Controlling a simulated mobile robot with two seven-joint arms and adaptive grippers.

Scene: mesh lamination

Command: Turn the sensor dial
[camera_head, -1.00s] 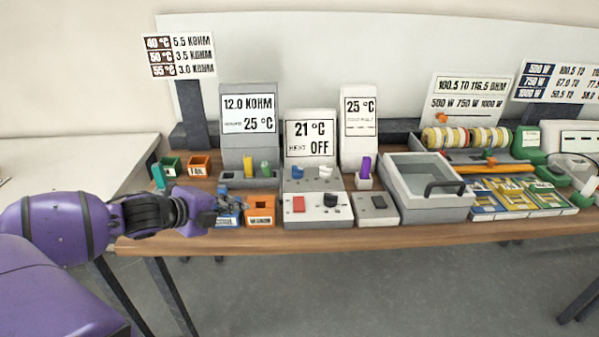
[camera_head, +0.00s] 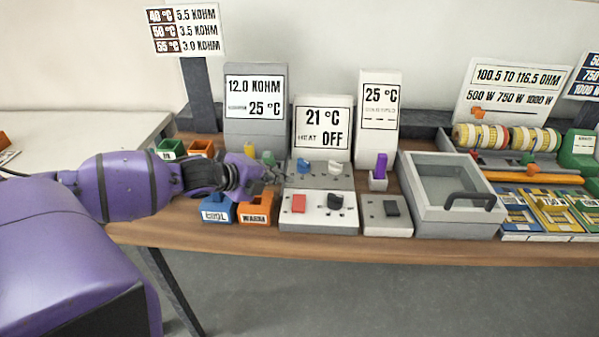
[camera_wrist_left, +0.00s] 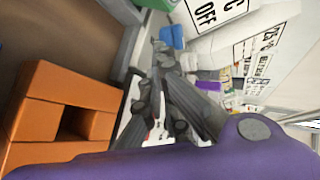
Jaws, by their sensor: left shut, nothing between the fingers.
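A grey control unit below the "21 °C HEAT OFF" display (camera_head: 322,128) carries a blue knob (camera_head: 303,166) and a white knob (camera_head: 335,167) on its upper step. Its white front panel (camera_head: 318,222) holds a red switch (camera_head: 298,203) and a black dial (camera_head: 335,201). I cannot tell which knob is the sensor dial. My left gripper (camera_head: 273,172) is shut and empty, just left of the blue knob, apparently apart from it. The left wrist view shows its dark fingers (camera_wrist_left: 168,105), with the blue knob (camera_wrist_left: 172,36) beyond. My right gripper is not in view.
Blue "COOL" (camera_head: 217,209) and orange "WARM" (camera_head: 256,207) bins stand below my left wrist. A purple stick (camera_head: 381,165) stands in a holder to the right. The floor in front of the table is clear.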

